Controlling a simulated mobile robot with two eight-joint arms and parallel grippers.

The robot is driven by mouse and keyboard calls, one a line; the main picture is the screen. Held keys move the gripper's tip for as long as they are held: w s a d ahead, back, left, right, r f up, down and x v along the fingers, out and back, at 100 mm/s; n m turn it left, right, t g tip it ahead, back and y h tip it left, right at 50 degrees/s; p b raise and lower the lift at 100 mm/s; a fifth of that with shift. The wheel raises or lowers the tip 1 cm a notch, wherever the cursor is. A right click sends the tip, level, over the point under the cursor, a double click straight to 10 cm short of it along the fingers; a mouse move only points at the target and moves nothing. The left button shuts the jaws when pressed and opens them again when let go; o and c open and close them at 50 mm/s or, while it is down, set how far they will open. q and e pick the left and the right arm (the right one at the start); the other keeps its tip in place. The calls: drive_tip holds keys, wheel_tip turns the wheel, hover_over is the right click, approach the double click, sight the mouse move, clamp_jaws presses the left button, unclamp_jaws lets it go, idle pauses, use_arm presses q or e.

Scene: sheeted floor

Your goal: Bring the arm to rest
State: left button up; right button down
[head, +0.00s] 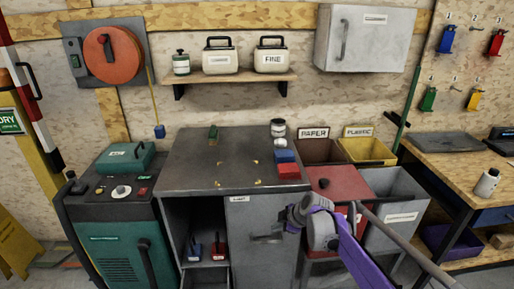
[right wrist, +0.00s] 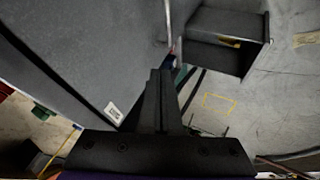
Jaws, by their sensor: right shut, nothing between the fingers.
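My right arm (head: 345,245) comes in from the lower right in the head view, with purple and grey links, in front of the bins beside the grey cabinet. In the right wrist view my right gripper (right wrist: 160,78) has its two black fingers together, with nothing held between them. Its fingertips show against a grey panel and the floor; I cannot tell their exact distance from these. My left gripper is in neither view.
The grey cabinet (head: 180,178) carries small blue and red blocks and a jar. A red-lidded bin (head: 340,183) and an open grey bin (head: 402,187) stand right of it. A green machine (head: 118,235) stands left, a wooden workbench (head: 460,173) right. Floor shows (right wrist: 275,110) in the wrist view.

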drive_tip(key=s+d+r+m+h, duration=0.1)
drive_tip(key=s+r+m, duration=0.15)
drive_tip(key=s, duration=0.35)
drive_tip(key=s+d+r+m, duration=0.1)
drive_tip(key=s+m, duration=0.2)
drive_tip(key=s, duration=0.3)
drive_tip(key=s+d+f+m+h, duration=0.25)
drive_tip(key=s+m, duration=0.35)
drive_tip(key=s, duration=0.8)
drive_tip(key=s+d+f+m+h, duration=0.1)
drive_tip(key=s+d+f+m, duration=0.4)
drive_tip(key=s, duration=1)
use_arm(q)
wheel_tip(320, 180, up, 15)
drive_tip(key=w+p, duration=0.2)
drive_tip(key=p, duration=1.1)
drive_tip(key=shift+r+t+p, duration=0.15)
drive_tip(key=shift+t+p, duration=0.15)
drive_tip(key=shift+p, duration=0.1)
use_arm(e)
drive_tip(key=w+a+r, duration=0.1)
drive_tip(key=w+r, duration=0.2)
drive_tip(key=r, duration=1.4)
drive_tip(key=shift+w, duration=0.2)
